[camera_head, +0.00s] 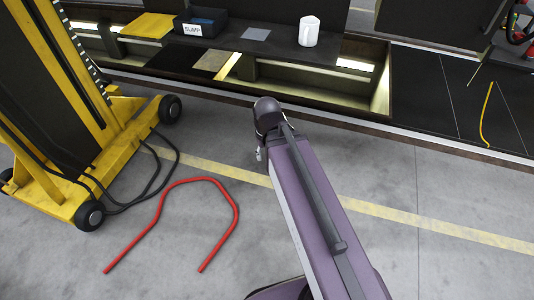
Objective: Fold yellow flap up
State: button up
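A flat yellow plate (149,25), which looks like the yellow flap, lies flat on the dark ledge at the upper left, beside a black box. My purple arm reaches up from the lower right and ends in a dark joint near the middle of the view, short of the ledge. My gripper does not show; it seems hidden behind or below the arm. No contact between my arm and the yellow plate is visible.
A black box labelled SUMP (201,22), a grey square (256,34) and a white mug (309,31) are on the ledge. An open lit pit (320,88) lies below. A yellow wheeled jack (85,165) with black cables stands left; a red bent bar (233,210) lies on the floor.

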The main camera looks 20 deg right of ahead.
aim_at(151, 25)
jog(key=u, duration=0.35)
jog(key=i, duration=1.35)
jog(key=z, duration=0.2)
